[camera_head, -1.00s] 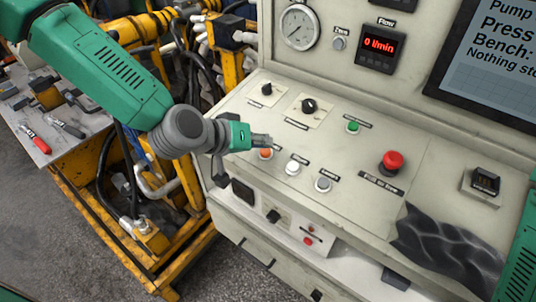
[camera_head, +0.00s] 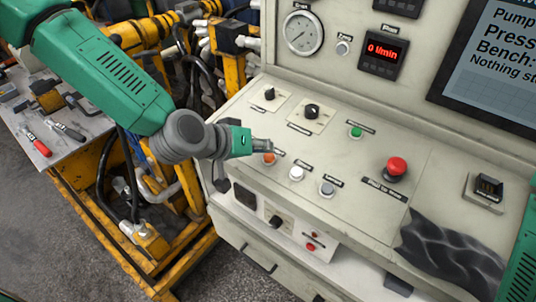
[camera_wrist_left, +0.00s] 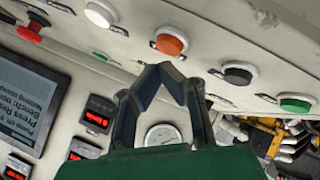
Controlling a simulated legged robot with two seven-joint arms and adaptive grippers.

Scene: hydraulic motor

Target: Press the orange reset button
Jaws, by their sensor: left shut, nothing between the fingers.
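My right gripper is not in view; only a green part of my right arm shows at the right edge.
A white button (camera_head: 296,173) and a grey button (camera_head: 327,188) stand close to the right of the orange one. A green button (camera_head: 355,132), a red mushroom button (camera_head: 396,168) and black knobs (camera_head: 312,111) rise from the panel. A dark crumpled cloth (camera_head: 450,250) lies at the right front.

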